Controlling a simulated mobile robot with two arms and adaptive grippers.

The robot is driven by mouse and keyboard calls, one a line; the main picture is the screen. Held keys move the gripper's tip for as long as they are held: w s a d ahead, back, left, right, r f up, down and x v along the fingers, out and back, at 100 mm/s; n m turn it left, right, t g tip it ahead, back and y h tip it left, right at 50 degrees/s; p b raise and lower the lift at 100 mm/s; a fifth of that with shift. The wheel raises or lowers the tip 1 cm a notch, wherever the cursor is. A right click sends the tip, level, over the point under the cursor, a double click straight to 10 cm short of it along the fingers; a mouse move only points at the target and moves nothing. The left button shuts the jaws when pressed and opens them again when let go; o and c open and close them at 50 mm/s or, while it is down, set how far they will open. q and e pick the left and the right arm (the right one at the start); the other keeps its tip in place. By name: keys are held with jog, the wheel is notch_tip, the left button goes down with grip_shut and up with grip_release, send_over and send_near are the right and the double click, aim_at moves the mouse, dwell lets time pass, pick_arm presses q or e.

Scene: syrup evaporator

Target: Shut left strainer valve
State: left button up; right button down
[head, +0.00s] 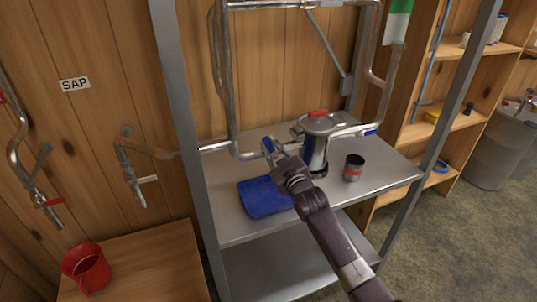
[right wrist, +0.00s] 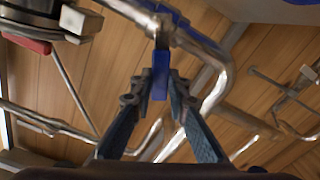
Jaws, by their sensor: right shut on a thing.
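The left strainer valve shows as a blue lever handle (head: 267,144) on the pipe just left of the steel strainer (head: 317,150). My right gripper (head: 277,158) reaches it from the front and hides part of it. In the right wrist view, the blue handle (right wrist: 161,68) stands between the two fingertips of my right gripper (right wrist: 161,86), which is shut on it. The handle runs roughly in line with the fingers, across the shiny pipe. A second blue handle (head: 371,132) sits on the pipe right of the strainer. My left gripper is not in view.
A blue folded cloth (head: 262,197) and a dark cup with a red band (head: 353,168) lie on the steel table (head: 232,226). Steel posts and pipes frame the space around the strainer.

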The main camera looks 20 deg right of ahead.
jog(key=shift+d+m, duration=0.3)
jog(key=shift+m, duration=0.2)
jog(key=shift+w+d+m+p, duration=0.15)
jog(key=shift+d+m, duration=0.4)
jog(key=shift+m, duration=0.45)
jog(key=shift+s+d+m+p, duration=0.15)
jog(key=shift+d+m, duration=0.4)
jog(key=shift+m, duration=0.45)
jog(key=shift+w, duration=0.1)
jog(key=c, duration=1.8)
grip_release()
jog(key=shift+r, duration=0.2)
jog(key=shift+c, duration=0.2)
jog(key=s+d, duration=0.1)
jog(key=s, duration=1.1)
jog(key=shift+d, duration=0.1)
